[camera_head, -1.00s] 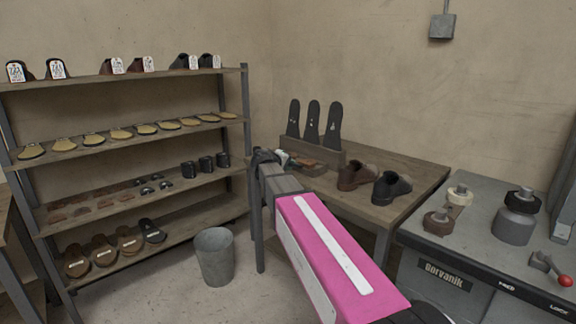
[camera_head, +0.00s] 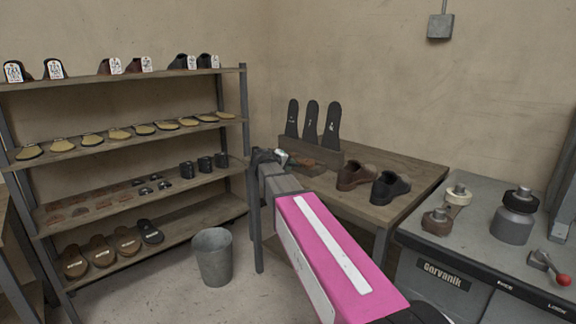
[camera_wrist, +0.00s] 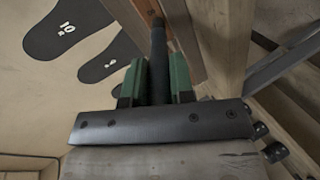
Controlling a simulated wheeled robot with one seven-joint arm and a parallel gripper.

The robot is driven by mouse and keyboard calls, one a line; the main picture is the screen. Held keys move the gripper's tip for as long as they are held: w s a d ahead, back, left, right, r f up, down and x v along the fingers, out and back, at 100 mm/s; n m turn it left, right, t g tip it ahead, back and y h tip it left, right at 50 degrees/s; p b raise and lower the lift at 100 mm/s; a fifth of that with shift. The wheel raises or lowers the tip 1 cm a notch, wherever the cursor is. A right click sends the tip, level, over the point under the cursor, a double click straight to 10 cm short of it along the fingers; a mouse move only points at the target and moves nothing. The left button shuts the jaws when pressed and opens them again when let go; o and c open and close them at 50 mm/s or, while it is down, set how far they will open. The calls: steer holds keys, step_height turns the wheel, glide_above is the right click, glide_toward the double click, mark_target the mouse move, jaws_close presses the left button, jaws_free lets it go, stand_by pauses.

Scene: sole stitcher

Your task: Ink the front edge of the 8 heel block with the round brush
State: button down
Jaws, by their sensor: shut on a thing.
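My gripper (camera_head: 270,156) is at the left end of the workbench (camera_head: 412,176), in front of the rack. In the wrist view its green-padded fingers (camera_wrist: 157,75) are shut on a dark round handle, which I take to be the round brush (camera_wrist: 158,45).
Black sole templates (camera_head: 311,121) stand in a wooden rack (camera_head: 326,151); one marked 10 (camera_wrist: 66,30) shows in the wrist view. Shoes (camera_head: 389,187) stand on the workbench. A bucket (camera_head: 213,256) is on the floor beside the shelves (camera_head: 196,213). A grey machine (camera_head: 440,262) is at right.

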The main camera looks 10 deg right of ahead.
steer(key=shift+w, duration=0.15)
steer(key=shift+w+a, duration=0.45)
steer(key=shift+w, duration=0.25)
steer(key=shift+w+a, duration=0.2)
steer(key=shift+w, duration=0.2)
steer(key=shift+s+d, duration=0.5)
steer(key=shift+s, duration=0.3)
steer(key=shift+s+d, duration=0.5)
steer(key=shift+s, duration=0.25)
steer(key=shift+s, duration=0.1)
steer(key=shift+s+d, duration=0.55)
steer(key=shift+s, duration=0.05)
